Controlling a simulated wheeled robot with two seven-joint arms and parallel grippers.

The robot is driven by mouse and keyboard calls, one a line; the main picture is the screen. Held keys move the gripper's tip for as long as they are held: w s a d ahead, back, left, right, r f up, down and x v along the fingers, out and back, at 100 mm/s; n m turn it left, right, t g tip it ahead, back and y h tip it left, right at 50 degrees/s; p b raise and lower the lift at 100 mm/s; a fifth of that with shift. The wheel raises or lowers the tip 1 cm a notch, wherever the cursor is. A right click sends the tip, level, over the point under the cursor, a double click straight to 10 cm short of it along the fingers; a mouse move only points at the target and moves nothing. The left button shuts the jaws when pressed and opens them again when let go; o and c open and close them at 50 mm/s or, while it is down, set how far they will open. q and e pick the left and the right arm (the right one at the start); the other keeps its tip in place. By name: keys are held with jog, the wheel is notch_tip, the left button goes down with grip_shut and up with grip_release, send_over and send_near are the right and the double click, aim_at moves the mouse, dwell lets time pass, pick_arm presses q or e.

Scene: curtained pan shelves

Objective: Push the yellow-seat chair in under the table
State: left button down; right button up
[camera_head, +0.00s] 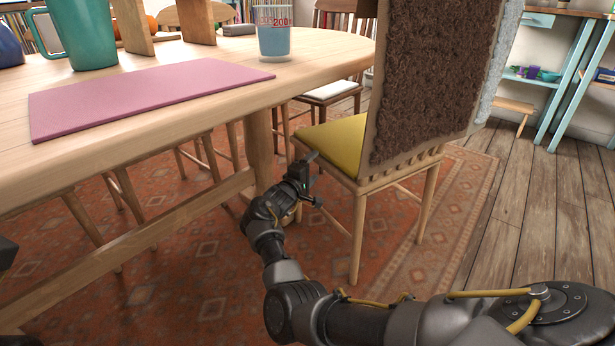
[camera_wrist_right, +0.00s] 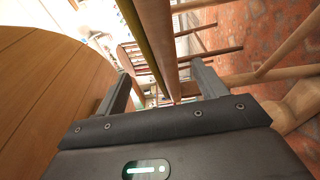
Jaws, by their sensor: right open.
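The yellow-seat chair (camera_head: 337,142) stands at the right end of the wooden table (camera_head: 330,50). Its yellow seat shows beside the table, and a brown shaggy cover (camera_head: 425,85) hangs over its backrest. My right gripper (camera_head: 308,172) is open, below the tabletop's height, at the seat's near left edge. In the right wrist view, the open fingers (camera_wrist_right: 165,88) lie on either side of the chair's wooden seat edge (camera_wrist_right: 158,35) as seen there; I cannot tell whether they touch it. The table (camera_wrist_right: 45,75) fills the left of that view. My left gripper is not in view.
A pink mat (camera_head: 150,95), a teal mug (camera_head: 82,30) and a blue cup (camera_head: 273,38) are on the table. A white-seat chair (camera_head: 330,90) stands behind. A patterned rug (camera_head: 190,265) covers the floor. Wooden floor (camera_head: 535,210) is clear at right, before teal shelves (camera_head: 570,85).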

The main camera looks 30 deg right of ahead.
aim_at(320, 163)
jog(key=b+x, duration=0.3)
jog(key=x, duration=0.4)
jog(key=shift+f+b, duration=0.2)
jog(key=shift+b, duration=0.2)
jog(key=shift+w+d+r, duration=0.2)
jog(key=shift+w+d, duration=0.1)
jog(key=shift+d, duration=0.25)
grip_shut()
